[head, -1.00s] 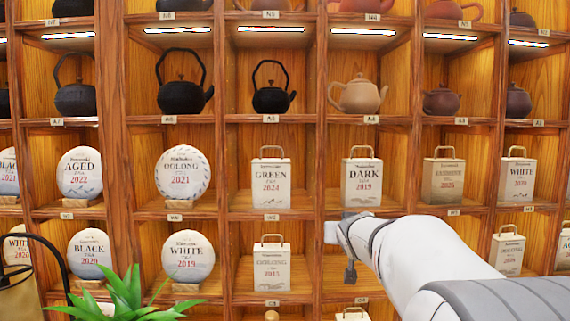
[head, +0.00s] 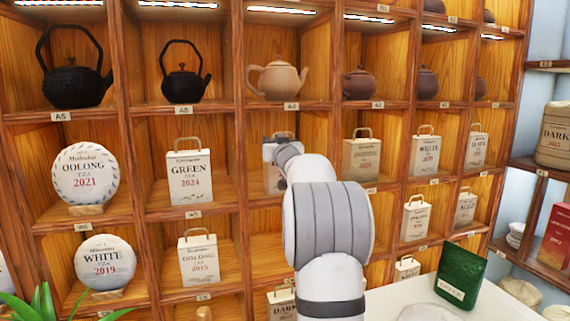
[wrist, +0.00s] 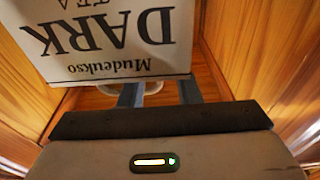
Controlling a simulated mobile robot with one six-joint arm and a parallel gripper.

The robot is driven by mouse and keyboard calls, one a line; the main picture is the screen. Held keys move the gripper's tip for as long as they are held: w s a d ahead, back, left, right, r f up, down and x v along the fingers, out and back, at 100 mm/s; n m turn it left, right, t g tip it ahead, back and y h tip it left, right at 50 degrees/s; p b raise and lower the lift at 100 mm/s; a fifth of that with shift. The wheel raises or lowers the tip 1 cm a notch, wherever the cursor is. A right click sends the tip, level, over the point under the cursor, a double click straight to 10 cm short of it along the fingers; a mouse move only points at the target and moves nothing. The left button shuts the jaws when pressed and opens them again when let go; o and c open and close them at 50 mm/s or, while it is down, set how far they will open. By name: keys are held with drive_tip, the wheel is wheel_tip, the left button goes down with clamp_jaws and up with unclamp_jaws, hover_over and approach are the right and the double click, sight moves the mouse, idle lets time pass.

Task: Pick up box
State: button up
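The pale box labelled Dark tea stands in its shelf compartment in the head view (head: 274,182), largely hidden behind my arm. In the wrist view the same box (wrist: 110,35) fills the upper left, its lettering upside down. Its pale loop handle (wrist: 152,87) shows at the box's top edge, close to my fingers. My gripper (wrist: 160,92) has its two grey fingers apart at that edge. Whether they touch the handle I cannot tell. In the head view my gripper (head: 283,150) is in front of the box's upper part.
Wooden compartment walls (wrist: 285,60) stand close on both sides of my gripper. A Green tea box (head: 190,178) is in the compartment to the left, and another handled box (head: 362,158) to the right. A tan teapot (head: 275,80) sits above. A white counter (head: 395,298) is at lower right.

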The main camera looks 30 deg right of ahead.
drive_tip(key=shift+w+d+r, duration=0.15)
drive_tip(key=shift+w, duration=0.55)
drive_tip(key=shift+s, duration=0.1)
drive_tip(key=shift+c, duration=0.2)
drive_tip(key=c, duration=0.6)
clamp_jaws()
